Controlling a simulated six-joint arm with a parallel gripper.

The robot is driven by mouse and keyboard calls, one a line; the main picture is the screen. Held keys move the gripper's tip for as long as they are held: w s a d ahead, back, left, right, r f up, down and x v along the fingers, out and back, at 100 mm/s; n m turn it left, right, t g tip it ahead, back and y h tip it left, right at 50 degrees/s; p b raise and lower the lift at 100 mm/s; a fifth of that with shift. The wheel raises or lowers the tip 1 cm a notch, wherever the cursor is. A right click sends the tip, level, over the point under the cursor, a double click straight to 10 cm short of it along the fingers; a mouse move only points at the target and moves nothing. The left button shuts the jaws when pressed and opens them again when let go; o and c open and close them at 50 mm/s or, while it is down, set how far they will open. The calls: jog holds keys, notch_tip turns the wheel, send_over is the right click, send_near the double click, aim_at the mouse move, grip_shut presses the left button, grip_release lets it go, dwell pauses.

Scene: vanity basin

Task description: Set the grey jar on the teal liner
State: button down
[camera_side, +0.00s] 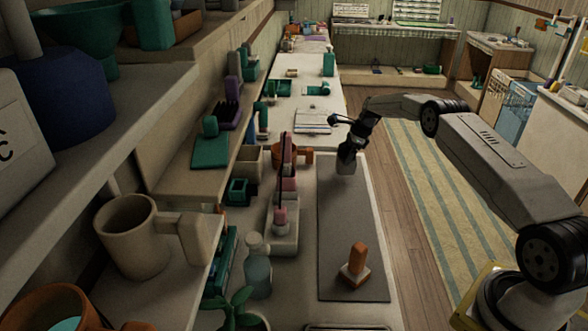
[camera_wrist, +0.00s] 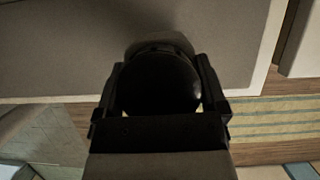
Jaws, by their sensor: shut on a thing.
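My gripper (camera_side: 349,152) is over the far part of the dark grey mat, pointing down. It is shut on the grey jar (camera_side: 346,167), which shows as a small pale grey shape below the fingers. In the wrist view my gripper (camera_wrist: 160,98) has a dark round body between its fingers, and a grey part of the jar (camera_wrist: 160,42) shows beyond it. Whether the jar touches the mat cannot be told. A flat teal piece (camera_side: 210,153) lies on the wooden ledge at left with a teal object on it; I cannot tell if it is the liner.
The dark grey mat (camera_side: 350,225) covers the counter's right side, mostly bare. An orange-topped block (camera_side: 356,262) stands on its near part. A pale tray (camera_side: 284,225) with pink bottles, a clear bottle (camera_side: 257,272) and an orange mug (camera_side: 290,155) stand left of the mat.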

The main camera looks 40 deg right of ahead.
jog(key=shift+w+d+f, duration=0.1)
jog(key=shift+w+f, duration=0.2)
jog(key=shift+f, duration=1.4)
jog(key=shift+f, duration=0.2)
grip_release()
jog(key=shift+v, duration=3.9)
